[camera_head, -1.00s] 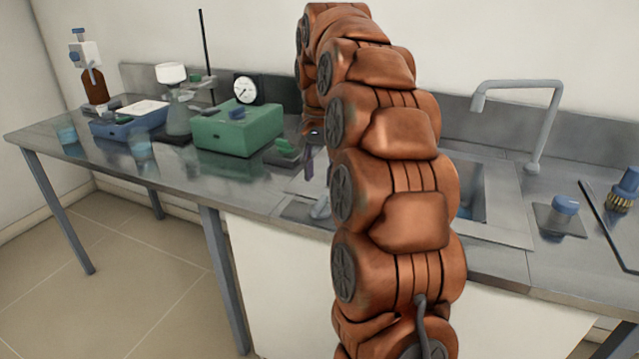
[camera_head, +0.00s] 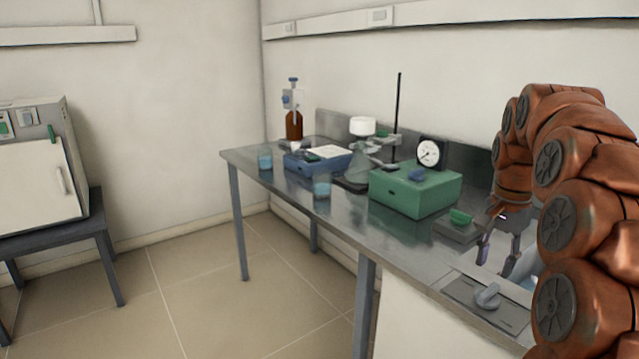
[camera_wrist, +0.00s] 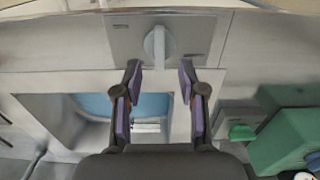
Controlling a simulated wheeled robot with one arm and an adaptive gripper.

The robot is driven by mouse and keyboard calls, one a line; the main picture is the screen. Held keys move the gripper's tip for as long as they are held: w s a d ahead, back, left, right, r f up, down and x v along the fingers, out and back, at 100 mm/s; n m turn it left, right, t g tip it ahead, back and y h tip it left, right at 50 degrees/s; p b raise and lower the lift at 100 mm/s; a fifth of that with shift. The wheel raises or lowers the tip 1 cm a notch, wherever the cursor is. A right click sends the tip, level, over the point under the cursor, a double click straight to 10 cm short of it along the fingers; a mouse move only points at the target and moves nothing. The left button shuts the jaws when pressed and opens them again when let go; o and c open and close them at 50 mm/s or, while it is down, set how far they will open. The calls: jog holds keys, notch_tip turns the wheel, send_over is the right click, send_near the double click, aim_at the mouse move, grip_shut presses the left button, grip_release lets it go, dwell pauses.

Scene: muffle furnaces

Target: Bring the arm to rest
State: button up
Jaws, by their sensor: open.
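My gripper (camera_head: 497,256) hangs at the end of my copper-coloured arm on the right of the head view, over the metal bench (camera_head: 335,222). Its two purple-padded fingers also show in the wrist view (camera_wrist: 160,82). They are apart with nothing between them. Beyond the fingertips in the wrist view is a grey knob (camera_wrist: 154,42) on a metal plate. The same knob (camera_head: 487,296) shows at the bench's front edge in the head view. A sink basin (camera_wrist: 70,120) with a blue item in it lies below the fingers, partly hidden by them.
A green box (camera_head: 415,190) stands on the bench left of my gripper. A round dial (camera_head: 430,153), a thin black rod, a flask and a brown bottle (camera_head: 294,124) stand farther along. A furnace (camera_head: 40,170) sits on a table at the left. The floor between is clear.

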jog(key=s+a+f+n+g, duration=0.1)
jog(key=s+a+f+n, duration=0.2)
jog(key=s+a, duration=0.4)
jog(key=s+a+f+n+g, duration=0.1)
jog(key=s+a+f+n, duration=0.3)
jog(key=s+a, duration=0.3)
jog(key=s+a+f+n+g, duration=0.1)
jog(key=s+a+f+n, duration=0.2)
jog(key=s, duration=0.5)
jog(key=s+a+f+n, duration=0.1)
jog(key=s+a+f, duration=0.2)
jog(key=s+f, duration=0.45)
notch_tip(320, 180, up, 20)
jog(key=t+p, duration=0.1)
jog(key=p, duration=1.6)
jog(key=shift+s+a, duration=0.2)
jog(key=shift+s, duration=0.15)
